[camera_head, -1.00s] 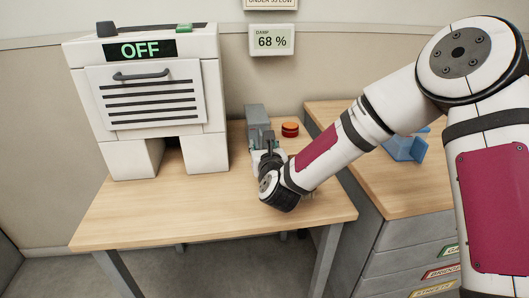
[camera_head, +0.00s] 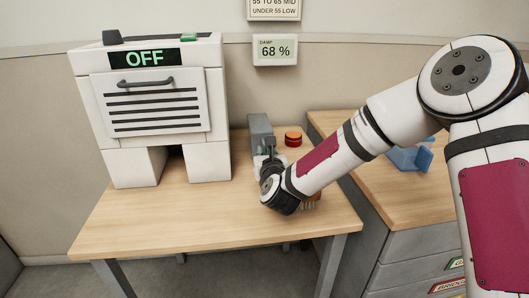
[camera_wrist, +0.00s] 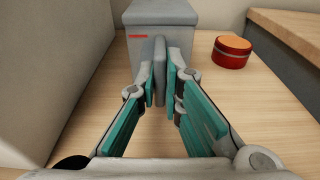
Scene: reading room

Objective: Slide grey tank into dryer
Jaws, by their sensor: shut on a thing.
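The grey tank (camera_head: 261,130) stands upright on the table to the right of the dryer. In the wrist view the tank (camera_wrist: 178,14) is straight ahead, with a small red mark on its front and a thin grey upright grip (camera_wrist: 160,72) sticking out towards me. My gripper (camera_head: 267,153) is shut on this grip, its teal-padded fingers on either side. The white dryer (camera_head: 103,158) reads OFF. It has a handled, slotted front panel and a dark gap (camera_head: 174,166) low between its two front blocks. The inside of the gap is mostly hidden.
A red-orange round tin (camera_head: 293,139) stands right of the tank. The wooden table (camera_head: 190,215) is clear in front of the dryer. A drawer cabinet with a blue object (camera_head: 408,157) on top adjoins at right. A wall display (camera_head: 275,49) reads DAMP 68 %.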

